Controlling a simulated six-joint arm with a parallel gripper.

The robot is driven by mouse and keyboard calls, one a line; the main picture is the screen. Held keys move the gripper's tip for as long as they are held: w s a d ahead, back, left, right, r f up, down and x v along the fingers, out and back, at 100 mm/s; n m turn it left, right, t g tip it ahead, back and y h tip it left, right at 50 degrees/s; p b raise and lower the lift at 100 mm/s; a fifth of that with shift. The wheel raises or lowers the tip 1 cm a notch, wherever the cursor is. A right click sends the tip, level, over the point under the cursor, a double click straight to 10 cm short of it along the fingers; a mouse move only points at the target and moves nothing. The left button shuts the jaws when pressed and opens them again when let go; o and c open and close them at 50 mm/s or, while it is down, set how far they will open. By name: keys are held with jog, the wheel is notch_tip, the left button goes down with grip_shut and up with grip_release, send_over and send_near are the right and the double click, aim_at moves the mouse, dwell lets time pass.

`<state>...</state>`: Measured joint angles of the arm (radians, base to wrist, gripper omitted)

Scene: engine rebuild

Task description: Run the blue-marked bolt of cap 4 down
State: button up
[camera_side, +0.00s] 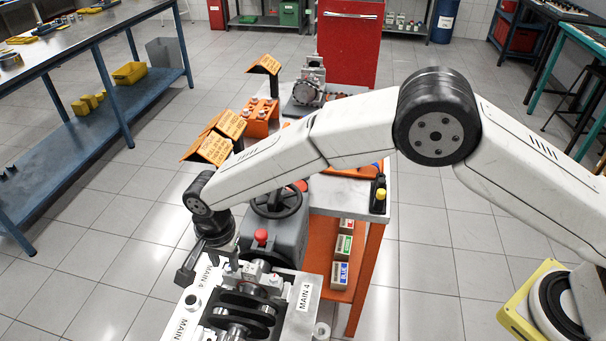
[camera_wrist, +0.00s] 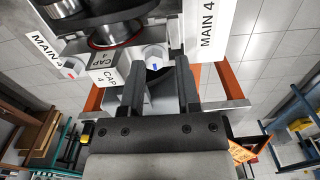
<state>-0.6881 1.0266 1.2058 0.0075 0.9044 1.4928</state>
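Cap 4 (camera_wrist: 104,66) is a pale metal block with CAP 4 labels, seated beside the dark crankshaft in the wrist view. Its blue-marked bolt (camera_wrist: 155,57) is a silver head with a small blue mark. The other bolt (camera_wrist: 70,68), with a red mark, is on the left of the cap. My gripper (camera_wrist: 158,63) has its two dark fingers apart, and the blue-marked head shows between their tips. I cannot tell whether the fingers touch it or how far the bolt stands up. In the side view my gripper is at the far end of the engine block (camera_side: 301,310).
MAIN 4 labels (camera_wrist: 207,24) mark the block on both sides of the cap. Behind the block, a grey machine with a handwheel (camera_side: 276,200) stands close to my wrist. An orange cart (camera_side: 368,262) holds small part boxes (camera_side: 343,246). Open floor lies to the left.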

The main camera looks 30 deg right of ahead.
aim_at(228, 266)
jog(key=shift+s+d+f, duration=0.1)
jog(key=shift+f, duration=0.05)
jog(key=shift+r, duration=3.95)
